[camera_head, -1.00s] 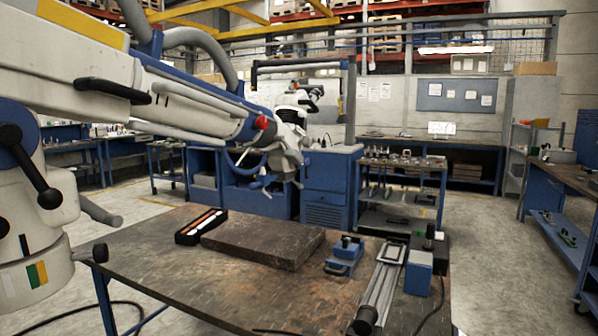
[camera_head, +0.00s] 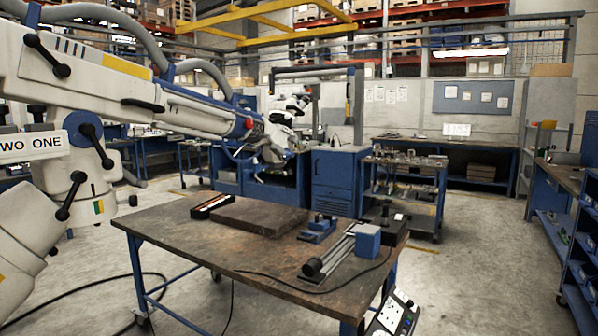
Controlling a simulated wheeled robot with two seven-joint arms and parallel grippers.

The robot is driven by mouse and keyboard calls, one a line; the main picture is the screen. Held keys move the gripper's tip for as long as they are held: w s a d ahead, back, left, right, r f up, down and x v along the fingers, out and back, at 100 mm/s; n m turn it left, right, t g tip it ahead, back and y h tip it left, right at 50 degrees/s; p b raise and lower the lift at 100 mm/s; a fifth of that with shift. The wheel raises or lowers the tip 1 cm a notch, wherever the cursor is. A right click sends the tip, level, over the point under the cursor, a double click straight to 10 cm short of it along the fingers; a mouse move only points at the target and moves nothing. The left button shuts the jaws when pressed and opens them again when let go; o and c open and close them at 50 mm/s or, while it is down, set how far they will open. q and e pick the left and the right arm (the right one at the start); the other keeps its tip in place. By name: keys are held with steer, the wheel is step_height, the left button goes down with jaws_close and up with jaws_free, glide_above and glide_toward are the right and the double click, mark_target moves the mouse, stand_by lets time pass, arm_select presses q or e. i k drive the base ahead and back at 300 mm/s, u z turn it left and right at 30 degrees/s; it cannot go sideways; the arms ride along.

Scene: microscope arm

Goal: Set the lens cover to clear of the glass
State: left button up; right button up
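A long white and blue jointed arm (camera_head: 180,105), the microscope arm, reaches in from the left at mid height. It carries black knob handles, a red knob and a "TWO ONE" label. Its far end, the head (camera_head: 272,138), hangs beyond the table's back edge and looks small against the machines behind it. I cannot make out a lens cover or the glass on it. Neither of my grippers is in view.
A worn brown table (camera_head: 190,245) stands ahead, bearing a dark slab (camera_head: 260,215), a black tray (camera_head: 212,206), a blue clamp (camera_head: 318,228) and a metal rail (camera_head: 335,252). A black cable crosses it. A blue trolley (camera_head: 405,190) stands behind.

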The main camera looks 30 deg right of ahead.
mark_target(284, 173)
steer(key=z, duration=0.65)
steer(key=i, duration=0.8)
steer(key=z, duration=0.45)
steer(key=i, duration=0.85)
steer(key=u, duration=0.4)
